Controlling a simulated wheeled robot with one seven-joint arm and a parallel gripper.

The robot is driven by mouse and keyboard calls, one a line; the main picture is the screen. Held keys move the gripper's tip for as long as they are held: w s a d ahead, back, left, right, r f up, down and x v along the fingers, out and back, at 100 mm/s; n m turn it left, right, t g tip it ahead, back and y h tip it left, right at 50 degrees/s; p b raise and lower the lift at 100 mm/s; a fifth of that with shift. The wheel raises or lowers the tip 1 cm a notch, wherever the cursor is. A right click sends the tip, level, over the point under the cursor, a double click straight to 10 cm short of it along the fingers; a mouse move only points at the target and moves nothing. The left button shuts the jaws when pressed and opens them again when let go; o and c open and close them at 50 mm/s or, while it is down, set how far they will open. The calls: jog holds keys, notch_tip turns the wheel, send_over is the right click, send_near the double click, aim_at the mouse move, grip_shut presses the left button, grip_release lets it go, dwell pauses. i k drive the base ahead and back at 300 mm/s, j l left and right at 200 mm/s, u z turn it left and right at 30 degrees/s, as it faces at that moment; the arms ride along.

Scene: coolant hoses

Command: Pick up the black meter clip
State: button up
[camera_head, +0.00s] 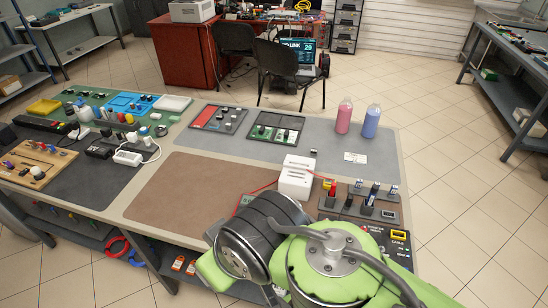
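A dark rack (345,211) stands at the right of the workbench, just behind my green arm. A device with a yellow face (399,235), possibly the meter, sits in front of the rack, partly hidden by my arm. My gripper is not in view; only my arm's links show.
White boxes (296,178) stand left of the rack, with a red wire beside them. Two trays (275,128), a pink bottle (344,116) and a blue bottle (371,121) stand behind. The brown mat (200,190) is mostly clear. Chairs stand beyond the bench.

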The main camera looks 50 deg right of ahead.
aim_at(349, 200)
jog(key=z, duration=2.4)
